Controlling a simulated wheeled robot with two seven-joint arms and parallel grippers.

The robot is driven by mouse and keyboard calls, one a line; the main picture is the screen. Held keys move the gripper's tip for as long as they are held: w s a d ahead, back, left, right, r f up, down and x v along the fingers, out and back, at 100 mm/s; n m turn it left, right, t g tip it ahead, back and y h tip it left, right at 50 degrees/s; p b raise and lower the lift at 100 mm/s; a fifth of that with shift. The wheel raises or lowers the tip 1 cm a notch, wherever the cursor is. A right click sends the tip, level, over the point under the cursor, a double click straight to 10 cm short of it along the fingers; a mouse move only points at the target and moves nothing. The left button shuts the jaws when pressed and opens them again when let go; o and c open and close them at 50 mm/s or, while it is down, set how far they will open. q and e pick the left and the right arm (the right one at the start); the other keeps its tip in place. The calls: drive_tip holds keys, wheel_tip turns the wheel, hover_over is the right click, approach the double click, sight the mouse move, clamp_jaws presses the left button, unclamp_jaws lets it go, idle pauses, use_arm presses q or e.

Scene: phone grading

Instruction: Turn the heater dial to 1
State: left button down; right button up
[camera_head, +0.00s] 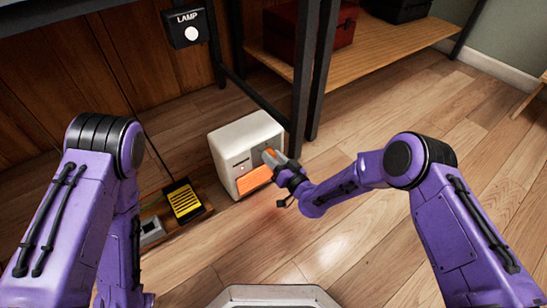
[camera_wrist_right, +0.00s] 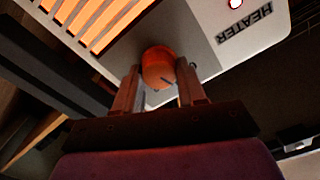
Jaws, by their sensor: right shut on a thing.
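The heater (camera_head: 238,142) is a white box on the wooden floor, with a glowing orange grille (camera_head: 254,181) on its front. In the right wrist view, the label HEATER (camera_wrist_right: 244,22) and a lit indicator (camera_wrist_right: 236,3) show on its panel. The round orange dial (camera_wrist_right: 158,66) sits between the fingers of my right gripper (camera_wrist_right: 157,88), which is shut on it. A dark mark shows on the dial's face, but I cannot read its setting. In the head view my right gripper (camera_head: 272,157) reaches the heater's front from the right. My left gripper is not seen.
A black box with yellow stripes (camera_head: 184,200) sits on a low wooden board left of the heater. A LAMP switch box (camera_head: 186,27) is on the wall. Dark shelf legs (camera_head: 305,75) stand close behind the heater. The floor at right is clear.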

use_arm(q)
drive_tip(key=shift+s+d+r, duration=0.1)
use_arm(e)
drive_tip(key=shift+f+m, duration=0.1)
drive_tip(key=shift+m, duration=1.5)
drive_tip(key=o, duration=1)
drive_tip(key=shift+o, duration=0.2)
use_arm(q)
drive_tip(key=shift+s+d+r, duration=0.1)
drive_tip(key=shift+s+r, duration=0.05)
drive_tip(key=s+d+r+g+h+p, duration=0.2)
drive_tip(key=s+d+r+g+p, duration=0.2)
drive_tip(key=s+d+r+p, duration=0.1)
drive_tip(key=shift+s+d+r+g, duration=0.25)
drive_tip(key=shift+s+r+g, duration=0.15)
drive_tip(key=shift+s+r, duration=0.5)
use_arm(e)
drive_tip(key=v, duration=1)
drive_tip(key=shift+s+d, duration=0.2)
